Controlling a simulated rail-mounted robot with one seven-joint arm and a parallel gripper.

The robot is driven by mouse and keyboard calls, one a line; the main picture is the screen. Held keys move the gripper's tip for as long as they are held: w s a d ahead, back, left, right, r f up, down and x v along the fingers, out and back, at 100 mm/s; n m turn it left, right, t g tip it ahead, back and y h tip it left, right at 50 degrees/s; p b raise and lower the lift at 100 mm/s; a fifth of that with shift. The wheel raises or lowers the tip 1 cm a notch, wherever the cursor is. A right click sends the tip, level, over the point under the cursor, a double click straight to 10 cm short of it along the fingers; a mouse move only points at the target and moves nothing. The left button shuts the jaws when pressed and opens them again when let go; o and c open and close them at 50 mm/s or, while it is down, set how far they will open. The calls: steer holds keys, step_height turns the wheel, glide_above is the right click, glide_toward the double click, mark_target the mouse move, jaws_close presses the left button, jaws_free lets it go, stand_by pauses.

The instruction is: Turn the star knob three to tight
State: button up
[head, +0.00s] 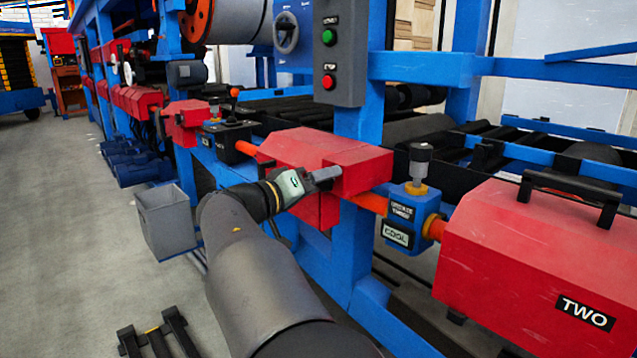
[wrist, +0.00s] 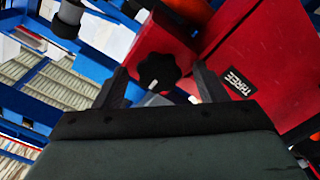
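The black star knob (wrist: 158,71) shows in the wrist view on the face of a red block, beside a red cover with the label THREE (wrist: 239,82). A small pale mark is at the knob's lower edge. My gripper (wrist: 160,76) is open, with one dark finger to each side of the knob in the picture. A gap shows between the knob and both fingers; I cannot tell how far the fingertips reach along its depth. In the head view my gripper (head: 326,174) is at the end of the red housing (head: 325,150), and the knob is hidden there.
A blue valve block (head: 412,215) with a COOL label and grey-topped knob stands right of my gripper. The red cover TWO (head: 540,260) is further right. A control box (head: 330,50) with green and red buttons hangs above.

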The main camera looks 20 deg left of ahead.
steer(key=p+v, duration=0.4)
steer(key=v, duration=1.3)
steer(key=shift+s, duration=0.15)
steer(key=shift+a, duration=0.1)
